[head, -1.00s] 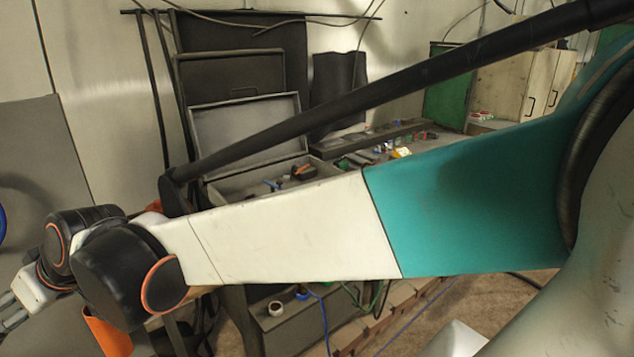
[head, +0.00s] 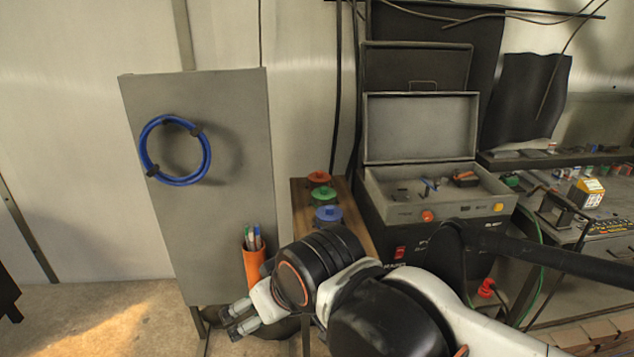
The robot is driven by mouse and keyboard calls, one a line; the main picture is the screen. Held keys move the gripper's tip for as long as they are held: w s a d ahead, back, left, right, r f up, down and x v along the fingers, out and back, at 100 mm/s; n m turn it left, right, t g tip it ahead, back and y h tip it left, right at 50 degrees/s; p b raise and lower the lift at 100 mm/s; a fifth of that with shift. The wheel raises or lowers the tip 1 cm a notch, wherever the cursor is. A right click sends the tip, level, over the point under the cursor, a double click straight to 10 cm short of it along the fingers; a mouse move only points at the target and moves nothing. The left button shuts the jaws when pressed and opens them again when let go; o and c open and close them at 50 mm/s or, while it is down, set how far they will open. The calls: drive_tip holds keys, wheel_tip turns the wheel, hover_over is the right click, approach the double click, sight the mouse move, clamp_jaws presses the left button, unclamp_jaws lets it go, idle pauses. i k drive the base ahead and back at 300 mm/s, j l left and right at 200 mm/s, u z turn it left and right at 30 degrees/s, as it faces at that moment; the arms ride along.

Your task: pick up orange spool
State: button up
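An orange-red spool (head: 319,178) sits at the back of a narrow wooden-topped surface. A green spool (head: 323,194) and a blue spool (head: 328,215) stand in front of it in a row. My gripper (head: 229,322) is at the lower left, well below and left of the spools in the picture. Its two fingers are apart, with nothing seen between them. My wrist covers the front part of the wooden top.
An orange holder with pens (head: 254,256) stands beside my wrist. A grey panel (head: 222,235) carries a blue cable coil (head: 206,160). An open case (head: 419,126) stands right of the spools. A cluttered bench (head: 598,225) is at far right. The floor at lower left is clear.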

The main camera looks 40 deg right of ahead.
sight(318, 178)
drive_tip(key=i+l, duration=0.15)
drive_tip(key=l, duration=0.25)
drive_tip(key=i+l, duration=0.15)
drive_tip(key=l, duration=0.25)
drive_tip(key=i+l+u, duration=0.1)
drive_tip(key=l, duration=0.25)
drive_tip(key=i+l, duration=0.2)
drive_tip(key=l, duration=0.25)
drive_tip(key=k+z, duration=0.15)
drive_tip(key=i+u, duration=0.25)
drive_tip(key=k+j, duration=0.05)
drive_tip(key=k, duration=0.05)
